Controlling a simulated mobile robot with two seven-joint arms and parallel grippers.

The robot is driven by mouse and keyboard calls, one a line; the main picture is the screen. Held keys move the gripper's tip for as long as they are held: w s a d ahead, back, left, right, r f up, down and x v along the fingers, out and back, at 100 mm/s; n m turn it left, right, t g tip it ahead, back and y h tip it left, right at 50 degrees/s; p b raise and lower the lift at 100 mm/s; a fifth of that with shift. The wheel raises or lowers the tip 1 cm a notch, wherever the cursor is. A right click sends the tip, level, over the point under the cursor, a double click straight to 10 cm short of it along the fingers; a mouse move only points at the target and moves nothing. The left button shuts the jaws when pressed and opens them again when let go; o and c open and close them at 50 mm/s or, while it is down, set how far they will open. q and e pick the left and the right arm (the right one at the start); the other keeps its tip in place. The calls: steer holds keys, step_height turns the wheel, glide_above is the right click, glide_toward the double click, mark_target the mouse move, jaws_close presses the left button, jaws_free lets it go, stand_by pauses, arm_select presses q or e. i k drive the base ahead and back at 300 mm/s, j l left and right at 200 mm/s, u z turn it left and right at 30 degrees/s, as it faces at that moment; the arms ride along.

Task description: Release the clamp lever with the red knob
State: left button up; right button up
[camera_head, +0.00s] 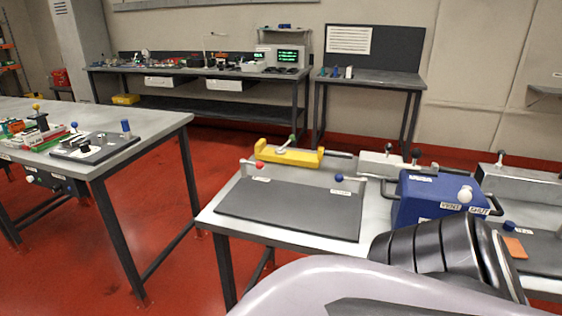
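A small red knob (260,165) stands at the back left of a dark grey plate (290,208) on the near table. It sits close to a light metal lever or bracket; the exact tilt of the lever is too small to tell. A blue knob (338,178) stands near the plate's back right, with a small white label below it. A yellow bar (290,153) with a green knob (292,138) lies behind them. Neither of my grippers shows; only part of my own arm fills the bottom right, well to the right of the red knob.
A blue box (432,200) with a white knob (465,195) stands right of the plate, partly behind my arm. Another table (160,128) with small fixtures stands at left, across a gap of red floor (165,200). Benches (190,75) line the back wall.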

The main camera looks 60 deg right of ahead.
mark_target(259, 165)
steer(key=z, duration=1.85)
steer(key=i+j+z, duration=0.1)
steer(key=i+j, duration=1)
steer(key=i, duration=0.05)
